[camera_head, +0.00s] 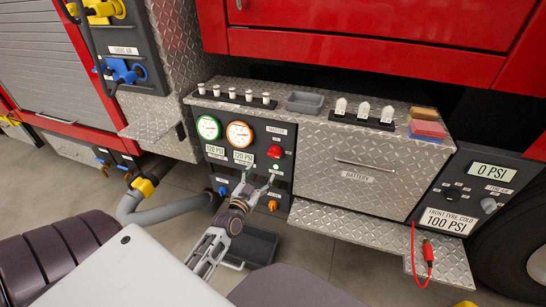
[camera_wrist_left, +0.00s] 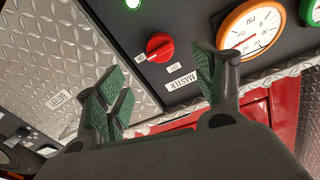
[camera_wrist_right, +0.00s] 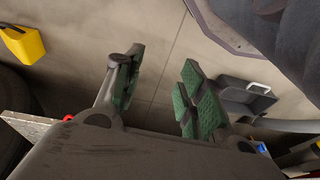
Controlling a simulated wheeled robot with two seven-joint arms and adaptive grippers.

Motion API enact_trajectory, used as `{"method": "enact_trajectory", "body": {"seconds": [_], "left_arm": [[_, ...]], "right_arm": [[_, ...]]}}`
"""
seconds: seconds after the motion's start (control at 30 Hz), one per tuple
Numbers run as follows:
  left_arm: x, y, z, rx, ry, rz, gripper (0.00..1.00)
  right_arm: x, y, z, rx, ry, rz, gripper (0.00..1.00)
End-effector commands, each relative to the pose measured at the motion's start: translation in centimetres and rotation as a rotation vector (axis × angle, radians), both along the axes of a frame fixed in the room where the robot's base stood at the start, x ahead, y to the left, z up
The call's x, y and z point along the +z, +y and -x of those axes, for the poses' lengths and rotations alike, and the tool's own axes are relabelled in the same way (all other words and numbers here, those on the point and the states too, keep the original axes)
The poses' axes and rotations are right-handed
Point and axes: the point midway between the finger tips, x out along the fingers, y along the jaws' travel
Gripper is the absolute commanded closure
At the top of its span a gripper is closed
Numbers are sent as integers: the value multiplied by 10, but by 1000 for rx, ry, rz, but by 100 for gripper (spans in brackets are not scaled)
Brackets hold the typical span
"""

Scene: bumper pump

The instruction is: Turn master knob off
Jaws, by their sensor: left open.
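The red master knob (camera_head: 275,152) is on the dark gauge panel, below a label and above a lit green lamp. In the left wrist view, the knob (camera_wrist_left: 158,46) sits beside the MASTER label (camera_wrist_left: 182,84), with two small position labels near it; their text is too small to read surely. My left gripper (camera_head: 259,180) is open in front of the panel, below the knob in the head view. In its wrist view, the knob shows beyond the gap between the fingers (camera_wrist_left: 163,78), apart from them. My right gripper (camera_wrist_right: 162,75) is open and empty over the floor.
Two gauges (camera_head: 239,134) are left of the knob; an orange knob (camera_head: 272,205) is lower. A diamond-plate battery drawer (camera_head: 355,176) stands right. A dark bin (camera_head: 259,245) is on the floor below. Small switches and a tray (camera_head: 305,102) line the top ledge.

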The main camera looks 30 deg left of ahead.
Motion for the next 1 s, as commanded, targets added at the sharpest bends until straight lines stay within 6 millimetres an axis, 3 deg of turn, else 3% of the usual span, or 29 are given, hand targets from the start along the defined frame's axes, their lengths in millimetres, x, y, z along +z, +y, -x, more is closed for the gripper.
{"method": "enact_trajectory", "body": {"seconds": [1.0], "left_arm": [[0, 12, -76, 1, -1, 1, 31]], "right_arm": [[19, 4, -4, 3, -38, -18, 60]]}}
